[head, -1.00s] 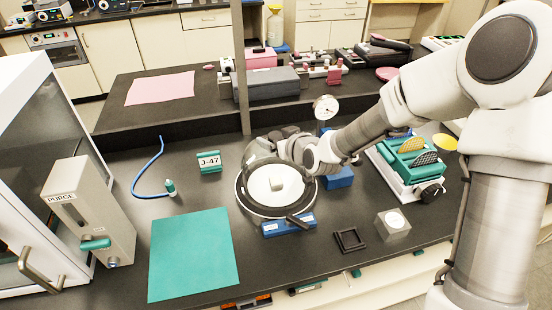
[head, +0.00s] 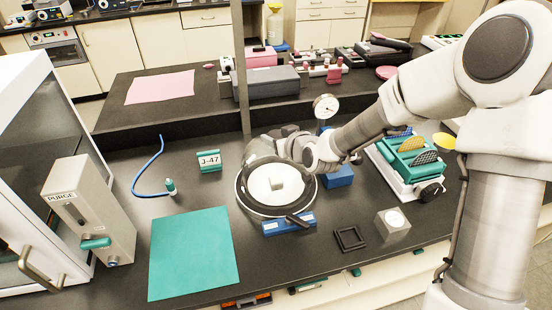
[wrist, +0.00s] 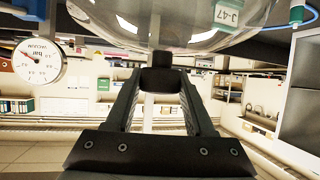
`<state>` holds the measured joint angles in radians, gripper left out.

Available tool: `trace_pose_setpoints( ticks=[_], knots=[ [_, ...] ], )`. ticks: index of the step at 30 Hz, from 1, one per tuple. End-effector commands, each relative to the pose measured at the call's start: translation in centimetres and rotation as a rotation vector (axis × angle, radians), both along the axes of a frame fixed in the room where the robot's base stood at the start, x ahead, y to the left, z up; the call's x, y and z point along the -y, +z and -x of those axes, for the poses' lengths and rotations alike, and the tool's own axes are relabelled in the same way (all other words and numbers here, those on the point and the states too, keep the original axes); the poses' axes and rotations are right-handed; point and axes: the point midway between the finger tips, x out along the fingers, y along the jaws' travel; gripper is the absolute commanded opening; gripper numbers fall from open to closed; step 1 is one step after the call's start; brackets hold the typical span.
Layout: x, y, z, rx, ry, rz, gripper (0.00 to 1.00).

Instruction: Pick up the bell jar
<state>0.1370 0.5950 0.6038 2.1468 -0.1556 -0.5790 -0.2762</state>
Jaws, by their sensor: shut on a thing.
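The bell jar (wrist: 180,30) is a clear glass dome with a dark knob (wrist: 160,77). In the wrist view its curved glass fills the top, with the knob between my fingertips. My gripper (wrist: 159,82) is shut on that knob. In the head view the bell jar (head: 256,172) is over a round white plate with a dark ring, and a small pale block shows inside the ring. My gripper and wrist lie at the jar's far side there, and the fingertips are hard to make out. I cannot tell whether the jar's rim touches its base.
A dial gauge (head: 326,107) and a teal rack (head: 412,160) stand right of the jar. A black square frame (head: 350,238) and metal block (head: 392,224) lie front right. A J-47 sign (head: 209,161) and blue hose (head: 147,170) are left. The teal mat (head: 193,254) is clear.

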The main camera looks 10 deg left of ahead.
Motion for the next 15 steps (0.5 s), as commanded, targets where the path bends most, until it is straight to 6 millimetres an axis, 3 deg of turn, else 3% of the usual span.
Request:
trace_pose_setpoints(
  ticks=[10,15],
  knots=[
    [0.0,0.5,-0.1,0.005,0.000,-0.001,0.00],
    [0.0,2.4,-0.1,0.010,0.000,-0.002,0.00]
  ],
)
